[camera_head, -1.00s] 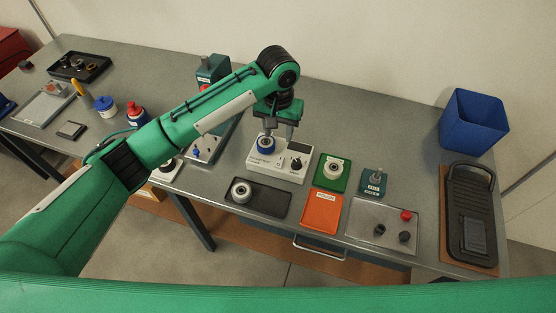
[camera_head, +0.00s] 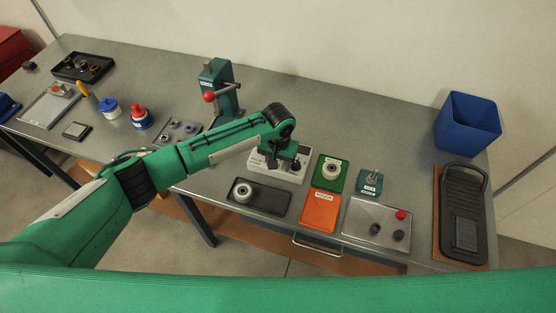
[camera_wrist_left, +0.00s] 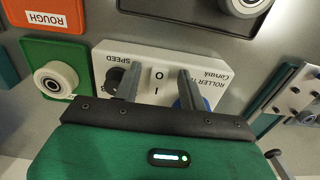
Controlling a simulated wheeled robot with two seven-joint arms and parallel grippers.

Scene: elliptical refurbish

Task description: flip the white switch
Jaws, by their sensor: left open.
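The white roller tester box (camera_head: 293,177) sits on the bench in front of me, mostly covered by my left arm in the head view. In the left wrist view the box (camera_wrist_left: 141,56) appears upside down. Its white switch (camera_wrist_left: 157,83), marked O and I, lies between the fingers. A dark speed knob (camera_wrist_left: 114,76) is beside the left-hand finger; a blue roller (camera_wrist_left: 179,103) is partly hidden behind the other. My left gripper (camera_head: 283,164) is open and low over the box; it also shows in the wrist view (camera_wrist_left: 158,71). Contact with the switch cannot be told. My right gripper is not in view.
A black tray with a white roller (camera_head: 270,201), an orange tray (camera_head: 320,212) and a green tray (camera_head: 343,171) lie close around the box. A green press with a red-ended lever (camera_head: 222,88) stands behind my arm. A blue bin (camera_head: 468,124) is far right.

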